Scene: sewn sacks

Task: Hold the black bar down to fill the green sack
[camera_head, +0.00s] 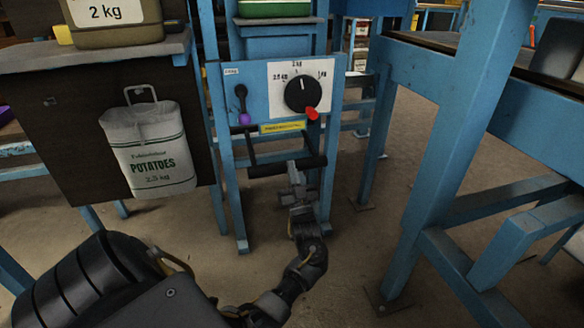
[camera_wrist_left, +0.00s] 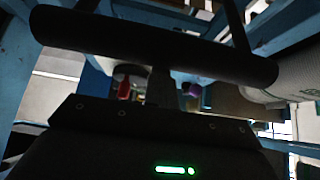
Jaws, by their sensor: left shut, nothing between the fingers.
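The black bar (camera_head: 262,170) hangs level on two black arms at the front of a blue machine frame, below the dial panel. In the left wrist view the bar (camera_wrist_left: 105,37) crosses the upper part of the picture, very close. My left gripper (camera_head: 296,174) is shut and empty, at the right half of the bar; its fingers (camera_wrist_left: 160,86) reach up to the bar's edge in the wrist view. I cannot tell whether they touch it. A white sack with green lettering "POTATOES 2.5 kg" (camera_head: 151,150) hangs on a dark panel at left. My right gripper is not in view.
A dial with a red pointer tip (camera_head: 302,94) and a small lever with a purple knob (camera_head: 243,104) are on the panel. A green container (camera_head: 273,8) shows at the top. A blue bench frame (camera_head: 440,130) stands at right. The floor (camera_head: 340,235) between is clear.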

